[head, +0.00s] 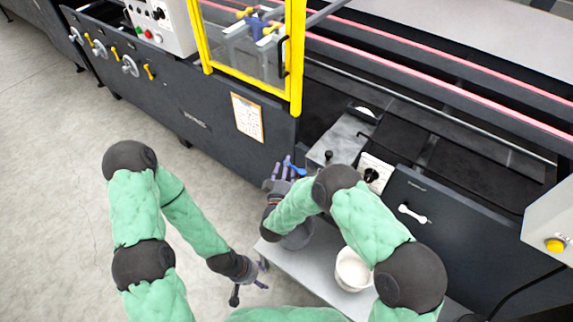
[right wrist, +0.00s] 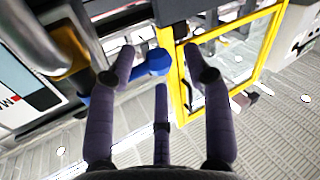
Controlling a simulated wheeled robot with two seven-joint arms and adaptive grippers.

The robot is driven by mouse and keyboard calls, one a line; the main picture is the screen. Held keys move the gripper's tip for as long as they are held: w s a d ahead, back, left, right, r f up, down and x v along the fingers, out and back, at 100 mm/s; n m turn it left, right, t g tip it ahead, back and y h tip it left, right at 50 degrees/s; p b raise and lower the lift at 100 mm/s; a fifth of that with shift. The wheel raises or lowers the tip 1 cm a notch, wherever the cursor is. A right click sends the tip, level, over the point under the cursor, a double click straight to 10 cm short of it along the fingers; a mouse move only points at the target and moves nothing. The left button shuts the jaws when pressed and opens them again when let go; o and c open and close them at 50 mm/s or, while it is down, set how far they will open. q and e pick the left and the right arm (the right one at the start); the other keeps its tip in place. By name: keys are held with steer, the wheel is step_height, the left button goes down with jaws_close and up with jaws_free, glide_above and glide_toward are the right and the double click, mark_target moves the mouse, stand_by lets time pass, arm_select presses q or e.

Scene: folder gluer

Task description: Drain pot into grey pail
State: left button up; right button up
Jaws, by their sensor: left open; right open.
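A grey metal pot (head: 338,140) is set at the machine's front edge. A blue handle (head: 295,168), which looks like its drain valve, sticks out low at its left. My right gripper (head: 280,176) is open at the blue handle. In the right wrist view the blue handle's rounded end (right wrist: 153,64) shows between the open fingers; I cannot tell if they touch. The grey pail (head: 299,238) stands on a light platform below, partly hidden by my right arm. My left gripper (head: 250,282) is open and empty, left of the platform.
A white pail (head: 352,271) stands on the platform (head: 318,277), right of the grey pail. A yellow-framed guard (head: 297,65) rises left of the pot. A dial box (head: 375,172) and a pale handle (head: 412,214) are on the machine front. The floor at left is clear.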

steer(key=shift+w+d, duration=0.2)
steer(key=shift+w, duration=0.95)
